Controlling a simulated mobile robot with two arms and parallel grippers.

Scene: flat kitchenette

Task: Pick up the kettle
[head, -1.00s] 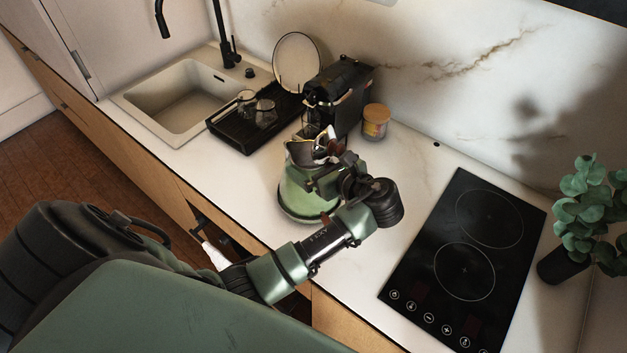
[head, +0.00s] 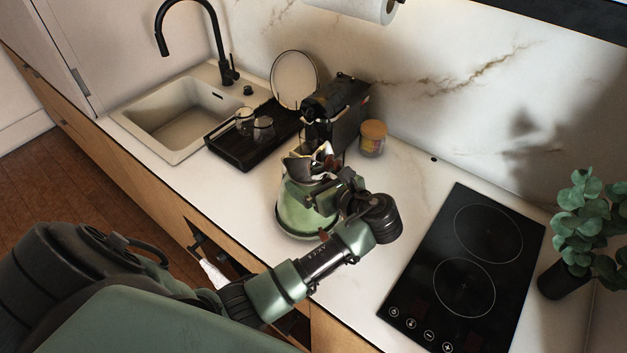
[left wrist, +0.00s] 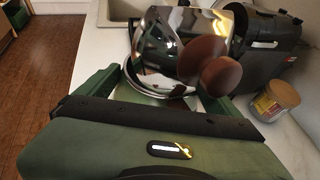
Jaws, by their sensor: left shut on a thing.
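The kettle (head: 294,212) has a rounded body that looks green in the head view and a shiny metal top. In the left wrist view the kettle (left wrist: 160,45) shows as mirror-like metal with brown rounded parts near the fingers. My left gripper (head: 322,190) is at the kettle's right side and shut on it. The gripper hides part of that side, and the exact grip point is unclear. I cannot tell whether the kettle's bottom touches the counter. My right gripper is not in view.
A black coffee machine (head: 337,112) and a lidded jar (head: 373,138) stand behind the kettle. A dark drying tray (head: 238,150) with glasses and the sink (head: 165,115) are at left. A black cooktop (head: 465,265) and a plant (head: 575,230) are at right. Counter (head: 405,180) between is clear.

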